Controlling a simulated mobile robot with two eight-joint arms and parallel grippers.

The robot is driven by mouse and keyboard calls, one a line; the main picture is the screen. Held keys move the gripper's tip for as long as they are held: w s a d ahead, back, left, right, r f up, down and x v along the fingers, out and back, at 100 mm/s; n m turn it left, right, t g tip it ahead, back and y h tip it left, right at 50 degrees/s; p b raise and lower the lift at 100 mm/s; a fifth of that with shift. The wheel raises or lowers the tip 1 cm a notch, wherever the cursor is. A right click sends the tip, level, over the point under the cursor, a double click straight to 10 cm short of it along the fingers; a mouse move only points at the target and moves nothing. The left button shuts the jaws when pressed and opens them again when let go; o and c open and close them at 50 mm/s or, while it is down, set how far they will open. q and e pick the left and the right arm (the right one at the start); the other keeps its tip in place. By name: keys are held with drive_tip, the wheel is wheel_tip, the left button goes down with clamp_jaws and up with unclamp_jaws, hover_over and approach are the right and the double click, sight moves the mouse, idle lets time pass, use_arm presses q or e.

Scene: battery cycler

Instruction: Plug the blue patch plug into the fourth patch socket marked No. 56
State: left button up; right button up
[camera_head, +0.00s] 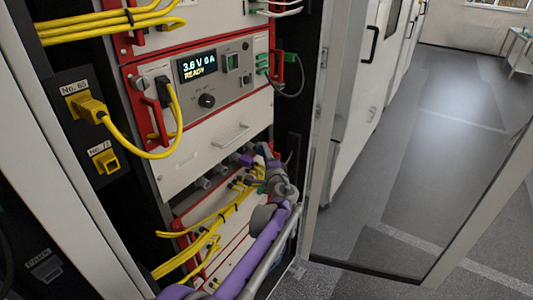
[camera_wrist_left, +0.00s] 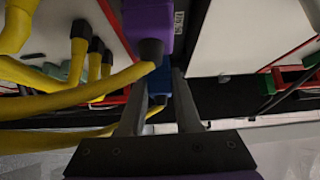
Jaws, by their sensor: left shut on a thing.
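My left gripper (camera_head: 268,160) reaches up into the rack below the silver drawer in the head view. In the left wrist view its two fingers (camera_wrist_left: 160,105) are shut on the blue patch plug (camera_wrist_left: 159,82), partly covered by a yellow cable. A purple block (camera_wrist_left: 147,18) with a black connector and a yellow cable is just above the plug. I cannot read a No. 56 label in either view, so I cannot tell which socket is the fourth one. My right gripper is not in view.
Yellow cables (camera_head: 205,240) hang close beside my left arm. A red-framed cycler unit (camera_head: 215,85) reads "READY" above. Sockets marked No. 65 (camera_head: 88,107) and a lower yellow one (camera_head: 105,160) are on the left. An open rack door (camera_head: 480,210) stands right; floor beyond is clear.

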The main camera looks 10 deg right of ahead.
use_arm(q)
drive_tip(key=shift+w+a, duration=0.4)
drive_tip(key=shift+a, duration=0.05)
idle(0.3)
drive_tip(key=o, duration=1.1)
drive_tip(key=shift+c, duration=0.2)
